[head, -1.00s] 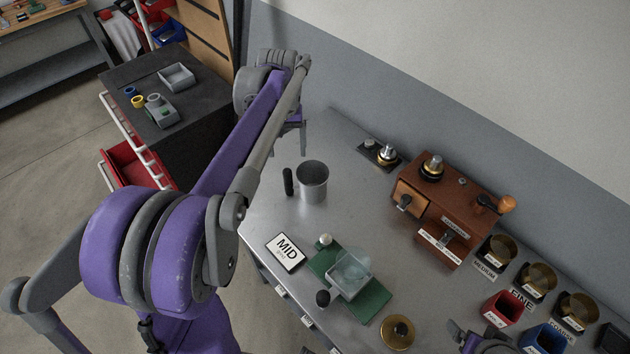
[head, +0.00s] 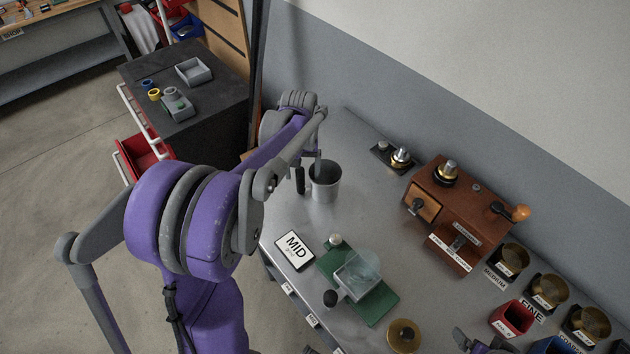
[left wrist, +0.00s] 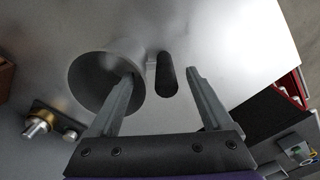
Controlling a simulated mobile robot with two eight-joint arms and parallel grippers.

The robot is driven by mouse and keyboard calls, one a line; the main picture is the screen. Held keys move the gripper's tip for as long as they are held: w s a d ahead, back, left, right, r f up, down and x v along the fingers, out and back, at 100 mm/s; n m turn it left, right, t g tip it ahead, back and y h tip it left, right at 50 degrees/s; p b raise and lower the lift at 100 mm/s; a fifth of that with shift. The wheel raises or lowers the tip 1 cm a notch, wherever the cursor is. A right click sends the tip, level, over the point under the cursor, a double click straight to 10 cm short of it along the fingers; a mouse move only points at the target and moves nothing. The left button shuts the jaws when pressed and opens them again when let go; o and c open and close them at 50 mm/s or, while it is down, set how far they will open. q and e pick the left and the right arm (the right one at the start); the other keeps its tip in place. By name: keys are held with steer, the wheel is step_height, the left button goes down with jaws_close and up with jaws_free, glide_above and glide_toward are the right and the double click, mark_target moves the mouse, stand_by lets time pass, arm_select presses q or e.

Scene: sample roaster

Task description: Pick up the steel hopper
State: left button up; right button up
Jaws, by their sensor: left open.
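The steel hopper (head: 326,188) is an open metal cup with a black upright handle (head: 300,181) on its left side, standing on the grey bench. It also shows in the left wrist view (left wrist: 88,82), with the handle (left wrist: 166,75) beside it. My left gripper (head: 309,168) is open above the hopper. In the left wrist view its fingers (left wrist: 163,88) are spread, one over the cup's mouth and the other on the outer side of the handle. Contact cannot be told. Part of what looks like my right gripper (head: 472,342) shows at the bottom edge; its jaws are unclear.
A wooden grinder (head: 452,213) stands to the right on the steel bench (head: 375,225). A MID sign (head: 294,250) and a green mat (head: 379,305) with a clear container (head: 358,272) lie nearer. Brass-coloured cups and a red bin (head: 512,318) are at lower right.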

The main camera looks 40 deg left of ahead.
arm_select(q)
jaws_close()
stand_by(0.3)
